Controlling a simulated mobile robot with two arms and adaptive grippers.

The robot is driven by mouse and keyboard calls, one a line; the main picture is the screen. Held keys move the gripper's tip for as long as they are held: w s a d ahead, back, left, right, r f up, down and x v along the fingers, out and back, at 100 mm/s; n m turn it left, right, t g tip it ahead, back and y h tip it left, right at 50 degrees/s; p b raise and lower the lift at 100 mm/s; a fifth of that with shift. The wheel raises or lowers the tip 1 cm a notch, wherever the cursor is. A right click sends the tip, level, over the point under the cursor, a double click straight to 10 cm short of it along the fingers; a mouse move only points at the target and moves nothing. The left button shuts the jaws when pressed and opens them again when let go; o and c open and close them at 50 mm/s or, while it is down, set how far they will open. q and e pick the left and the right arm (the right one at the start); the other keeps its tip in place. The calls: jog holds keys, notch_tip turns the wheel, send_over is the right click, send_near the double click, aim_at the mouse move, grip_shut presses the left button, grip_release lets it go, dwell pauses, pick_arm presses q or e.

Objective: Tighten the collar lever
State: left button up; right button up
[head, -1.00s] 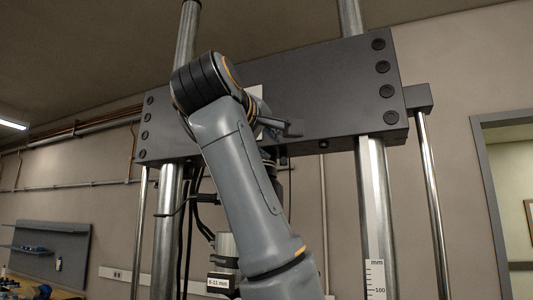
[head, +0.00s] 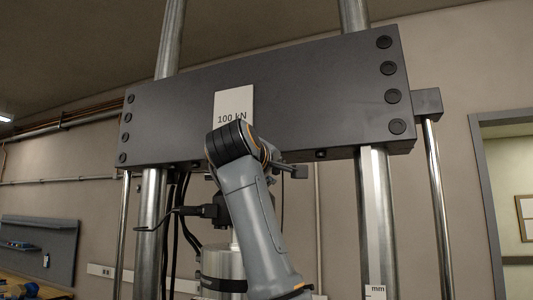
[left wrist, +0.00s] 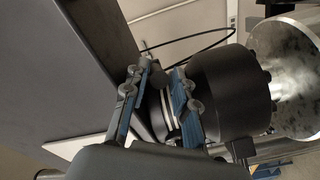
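The collar lever cannot be made out for sure. In the left wrist view my left gripper (left wrist: 160,76) has its two blue-padded fingers apart. A dark narrow part (left wrist: 157,96) and a pale ring show between or behind them; I cannot tell whether the fingers touch either. A thick black cylinder (left wrist: 232,88) lies just right of the fingers, with a metal cylinder (left wrist: 292,80) beyond it. In the head view a black fitting (head: 208,212) sits above a metal cylinder (head: 222,262), partly behind my left arm. My left fingers are hidden there. My right gripper is not in view.
A wide dark crosshead (head: 310,100) with a "100 kN" label (head: 232,104) spans the frame just above my arm. Metal columns (head: 378,220) stand on both sides. Black cables (head: 174,225) hang left of the fitting.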

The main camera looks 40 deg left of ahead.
pick_arm(q)
jog(key=shift+w+a+r, duration=0.15)
jog(key=shift+w+r, duration=0.05)
jog(key=shift+w, duration=0.25)
jog(key=shift+w+p, duration=0.2)
jog(key=shift+p, duration=0.1)
jog(key=shift+w, duration=0.1)
jog(key=shift+w+f, duration=0.1)
grip_shut()
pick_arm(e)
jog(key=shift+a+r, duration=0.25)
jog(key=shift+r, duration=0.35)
pick_arm(q)
jog(key=n+g+y, duration=0.1)
jog(key=y, duration=0.1)
jog(key=w+d+n+g+y, duration=0.1)
jog(key=n+y, duration=0.1)
jog(key=y, duration=0.1)
jog(key=shift+w+d+g, duration=0.1)
jog(key=shift+g, duration=0.2)
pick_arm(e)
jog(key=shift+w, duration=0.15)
pick_arm(q)
jog(key=shift+n, duration=0.3)
